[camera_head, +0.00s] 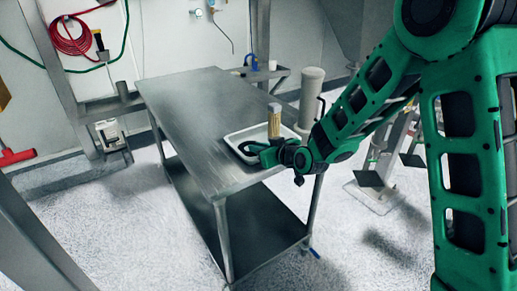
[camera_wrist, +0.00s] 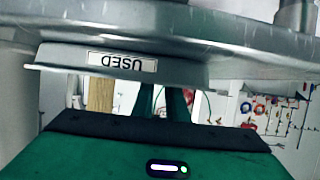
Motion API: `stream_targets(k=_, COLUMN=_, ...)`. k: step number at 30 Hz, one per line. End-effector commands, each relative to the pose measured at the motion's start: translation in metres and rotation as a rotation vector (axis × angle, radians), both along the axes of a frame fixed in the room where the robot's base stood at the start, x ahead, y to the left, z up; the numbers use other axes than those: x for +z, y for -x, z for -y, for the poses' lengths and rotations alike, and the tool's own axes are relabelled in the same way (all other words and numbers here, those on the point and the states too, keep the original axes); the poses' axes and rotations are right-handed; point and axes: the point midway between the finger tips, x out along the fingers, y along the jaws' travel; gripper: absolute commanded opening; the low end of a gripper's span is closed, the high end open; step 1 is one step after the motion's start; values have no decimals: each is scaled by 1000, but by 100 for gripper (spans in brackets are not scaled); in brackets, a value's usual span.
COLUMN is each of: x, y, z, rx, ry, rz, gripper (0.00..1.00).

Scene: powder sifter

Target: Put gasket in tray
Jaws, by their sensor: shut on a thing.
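The tray (camera_head: 233,139) is a shallow light metal tray at the near right corner of the steel table. In the wrist view its outer wall (camera_wrist: 190,67) carries an upside-down "USED" label and fills the upper part. My gripper (camera_head: 266,155) is at the tray's near side. A dark, curved piece, apparently the gasket (camera_head: 247,148), shows at the fingertips, over or inside the tray; I cannot tell if it touches the bottom. In the wrist view the green fingers (camera_wrist: 162,101) run up behind the tray wall, which hides their tips and the gasket.
A yellowish upright object (camera_head: 274,121) stands in or just behind the tray. A grey cylinder (camera_head: 312,95) stands behind it to the right. The steel table (camera_head: 190,105) has a clear top left of the tray and a lower shelf (camera_head: 250,230).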

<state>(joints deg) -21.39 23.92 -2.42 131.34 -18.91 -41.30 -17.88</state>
Motion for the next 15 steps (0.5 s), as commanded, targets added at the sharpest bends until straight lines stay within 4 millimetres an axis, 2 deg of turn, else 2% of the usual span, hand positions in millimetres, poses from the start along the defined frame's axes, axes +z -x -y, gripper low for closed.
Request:
stream_targets(k=7, x=-2, y=0, z=0, rx=0, ry=0, rz=0, gripper=0)
stream_targets(k=8, x=-1, y=0, z=0, rx=0, ry=0, rz=0, gripper=20)
stream_targets(k=9, x=-1, y=0, z=0, rx=0, ry=0, rz=0, gripper=30)
stream_targets(k=15, x=-1, y=0, z=0, rx=0, ry=0, rz=0, gripper=32)
